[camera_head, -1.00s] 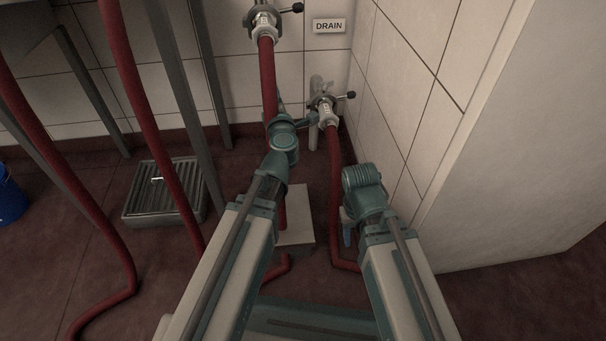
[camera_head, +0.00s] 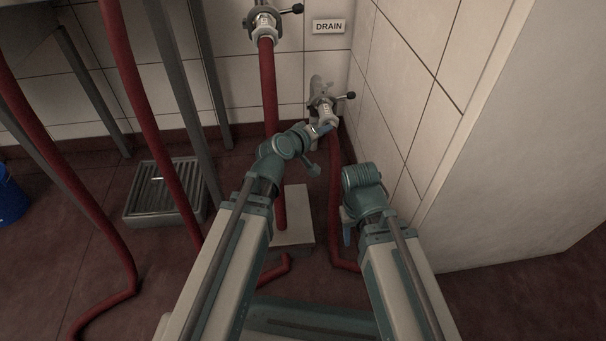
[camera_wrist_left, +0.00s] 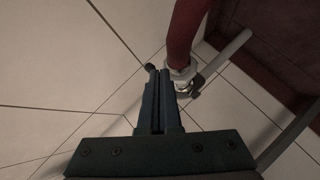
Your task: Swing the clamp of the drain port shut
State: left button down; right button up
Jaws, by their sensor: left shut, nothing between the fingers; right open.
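The drain port (camera_head: 321,88) is a metal fitting low on the tiled wall, below the DRAIN sign (camera_head: 328,26). Its clamp has a lever with a black knob (camera_head: 350,95) sticking out to the right. A red hose (camera_head: 334,180) runs down from the port. My left gripper (camera_head: 325,128) is shut and empty, just below the port coupling. In the left wrist view, its fingers (camera_wrist_left: 159,85) lie beside the hose end, with the black knob (camera_wrist_left: 150,67) just beyond their tips; contact cannot be told. My right gripper (camera_head: 347,232) is low by the hose, mostly hidden by its arm.
A second port (camera_head: 263,22) with a black-knobbed clamp and red hose is higher up, to the left. A side wall (camera_head: 400,120) stands close on the right. A floor grate (camera_head: 165,195), a pale floor block (camera_head: 296,225) and a blue bucket (camera_head: 10,198) are lower left.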

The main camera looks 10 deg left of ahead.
pick_arm(q)
jog(key=s+a+f+m+g+y+p, duration=0.1)
jog(key=s+a+f+m+g+p, duration=0.1)
jog(key=s, duration=0.4)
jog(key=s+a+f+m+g+y+p, duration=0.2)
jog(key=s+f+m+g+p, duration=0.1)
jog(key=s+g, duration=0.3)
jog(key=shift+f+m+p, duration=0.3)
jog(key=shift+f+p, duration=0.05)
jog(key=shift+f, duration=0.2)
jog(key=shift+s+r, duration=0.1)
jog(key=s+d+r+m+g+y+p, duration=0.2)
jog(key=s+r+p, duration=0.4)
jog(key=r+p, duration=0.25)
jog(key=s+d+r+m+g+y+p, duration=0.2)
jog(key=s+r+p, duration=0.45)
jog(key=p, duration=0.25)
notch_tip(320, 180, up, 36)
jog(key=w+p, duration=0.1)
jog(key=p, duration=3.4)
